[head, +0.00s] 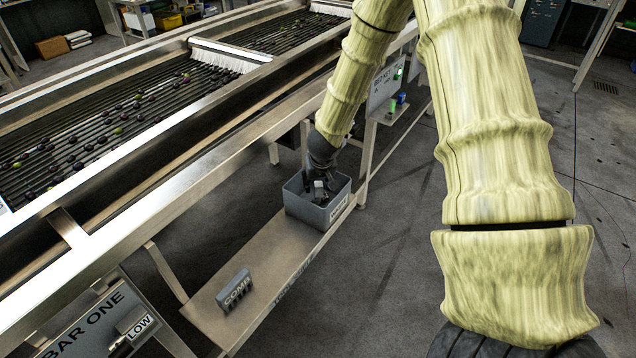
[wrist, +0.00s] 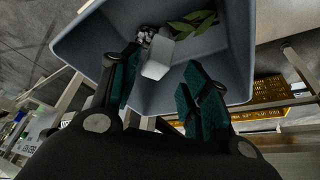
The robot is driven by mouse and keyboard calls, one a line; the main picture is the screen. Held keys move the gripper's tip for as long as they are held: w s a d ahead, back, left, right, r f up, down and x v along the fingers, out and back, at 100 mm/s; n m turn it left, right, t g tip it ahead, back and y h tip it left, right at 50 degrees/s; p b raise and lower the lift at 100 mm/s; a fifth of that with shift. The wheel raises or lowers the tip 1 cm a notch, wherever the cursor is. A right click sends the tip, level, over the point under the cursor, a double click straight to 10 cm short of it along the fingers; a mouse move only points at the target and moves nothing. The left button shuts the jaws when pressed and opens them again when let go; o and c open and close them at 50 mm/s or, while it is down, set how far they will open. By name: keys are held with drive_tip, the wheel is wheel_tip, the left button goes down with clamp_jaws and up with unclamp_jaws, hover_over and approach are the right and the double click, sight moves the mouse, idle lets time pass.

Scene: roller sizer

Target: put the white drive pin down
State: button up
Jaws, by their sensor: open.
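My gripper (head: 318,180) points down into a grey bin (head: 316,216) on the low shelf beside the sizer. In the wrist view the gripper (wrist: 163,76) is open, its teal-padded fingers spread apart. A pale white block, seemingly the white drive pin (wrist: 157,56), lies between the fingertips, close to the left finger. A small speckled end shows just behind it. Whether it rests on the bin floor or touches the left finger I cannot tell. The bin (wrist: 82,48) surrounds the fingertips in the wrist view, and green leaves (wrist: 192,24) lie inside it.
A grey comb block (head: 235,290) marked COMB stands on the shelf (head: 275,262), with bare shelf between it and the bin. The sizer's steel frame (head: 190,145) runs alongside, carrying dark fruit on rollers.

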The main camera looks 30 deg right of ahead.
drive_tip(key=v, duration=1.1)
drive_tip(key=shift+s+a+r, duration=0.15)
drive_tip(key=shift+s+r, duration=0.1)
